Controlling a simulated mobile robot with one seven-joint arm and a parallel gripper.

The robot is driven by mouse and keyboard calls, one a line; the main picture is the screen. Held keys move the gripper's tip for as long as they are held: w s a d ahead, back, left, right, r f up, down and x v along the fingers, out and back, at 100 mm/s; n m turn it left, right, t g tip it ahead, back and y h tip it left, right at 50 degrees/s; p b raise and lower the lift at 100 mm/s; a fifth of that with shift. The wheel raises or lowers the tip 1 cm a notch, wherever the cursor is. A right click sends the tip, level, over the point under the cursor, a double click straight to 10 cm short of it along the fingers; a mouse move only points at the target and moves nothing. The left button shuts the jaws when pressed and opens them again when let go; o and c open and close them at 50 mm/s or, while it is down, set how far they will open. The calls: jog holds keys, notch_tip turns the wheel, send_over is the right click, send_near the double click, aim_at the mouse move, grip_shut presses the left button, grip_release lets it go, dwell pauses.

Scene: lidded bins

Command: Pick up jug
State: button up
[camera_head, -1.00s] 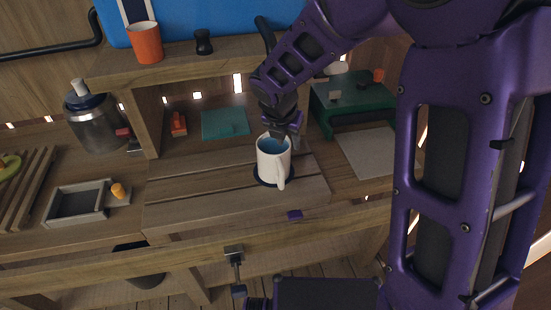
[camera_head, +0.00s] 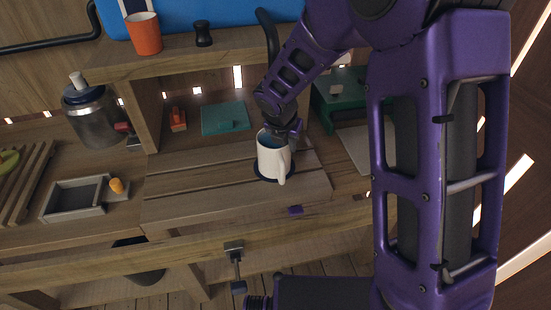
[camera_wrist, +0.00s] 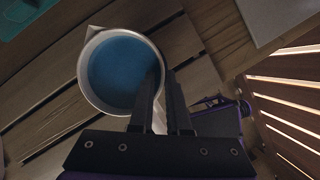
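The jug (camera_head: 270,160) is white outside and blue inside, with a handle on its front right side. It stands upright on a dark round mat (camera_head: 259,174) on the slatted wooden worktop. My gripper (camera_head: 290,135) is at the jug's rim, on its back right side. In the wrist view, the jug (camera_wrist: 88,55) is seen from above. The two dark fingers of my gripper (camera_wrist: 163,85) are close together, with a narrow gap showing white between them. The left finger overlaps the blue inside and the right one is outside the rim. Whether they press on the jug is unclear.
A wooden shelf (camera_head: 180,62) behind holds an orange cup (camera_head: 144,36) and a small black object (camera_head: 202,38). A metal jar (camera_head: 92,120) and a grey tray (camera_head: 72,202) stand left. A green box (camera_head: 335,100) is at the back right.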

grip_shut()
dwell(1.0)
jog(key=shift+r, duration=0.2)
jog(key=shift+w+r+p, duration=0.1)
jog(key=shift+r+p, duration=0.45)
jog(key=shift+r, duration=1)
jog(key=shift+s+a+r, duration=0.1)
jog(key=shift+s+a, duration=0.05)
jog(key=shift+s, duration=0.15)
jog(key=s+a, duration=0.3)
jog(key=s, duration=0.5)
jog(key=s+a+b, duration=0.1)
jog(key=s+a, duration=0.2)
jog(key=s, duration=0.5)
jog(key=shift+s, duration=0.25)
